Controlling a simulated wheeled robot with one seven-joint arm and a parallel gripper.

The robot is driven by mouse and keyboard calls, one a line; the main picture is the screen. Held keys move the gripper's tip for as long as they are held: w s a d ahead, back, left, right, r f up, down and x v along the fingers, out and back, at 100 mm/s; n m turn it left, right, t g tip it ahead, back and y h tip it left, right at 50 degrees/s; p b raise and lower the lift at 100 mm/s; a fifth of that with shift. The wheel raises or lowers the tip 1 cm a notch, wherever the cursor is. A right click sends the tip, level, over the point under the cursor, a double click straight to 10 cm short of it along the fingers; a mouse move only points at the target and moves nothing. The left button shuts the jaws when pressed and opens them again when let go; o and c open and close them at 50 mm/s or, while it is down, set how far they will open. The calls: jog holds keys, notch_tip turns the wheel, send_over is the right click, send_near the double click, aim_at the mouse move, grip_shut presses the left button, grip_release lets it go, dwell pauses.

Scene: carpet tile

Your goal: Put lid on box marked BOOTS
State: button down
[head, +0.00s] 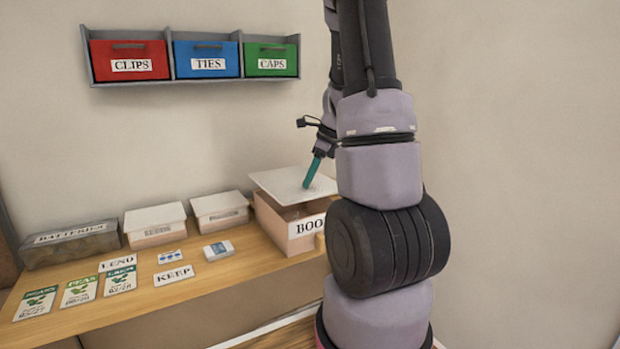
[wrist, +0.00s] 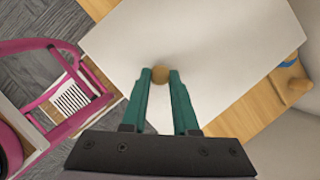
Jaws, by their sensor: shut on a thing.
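The box marked BOOTS (head: 300,234) stands at the right end of the wooden shelf; its label reads "BOO", the rest hidden behind my arm. A flat pale lid (head: 272,182) is over the box, its left part overhanging. Some of the box's upper edge shows below it, and I cannot tell whether they touch. My gripper (head: 308,181) comes down on the lid from above. In the wrist view my gripper (wrist: 160,76) has its green fingers shut on the round tan knob (wrist: 160,74) of the white lid (wrist: 210,60).
Two lidded boxes (head: 155,224) (head: 220,211) and a BATTERIES box (head: 70,245) stand left of the BOOTS box. Seed packets (head: 80,290), label cards (head: 173,275) and a small white item (head: 218,250) lie in front. A wall rack (head: 195,80) holds coloured bins above.

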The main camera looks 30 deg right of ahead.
aim_at(314, 187)
jog(key=shift+w+d, duration=0.45)
jog(key=shift+f, duration=1.85)
jog(key=shift+f, duration=1)
dwell(1.2)
jog(key=c, duration=0.6)
grip_release()
jog(key=shift+r, duration=0.1)
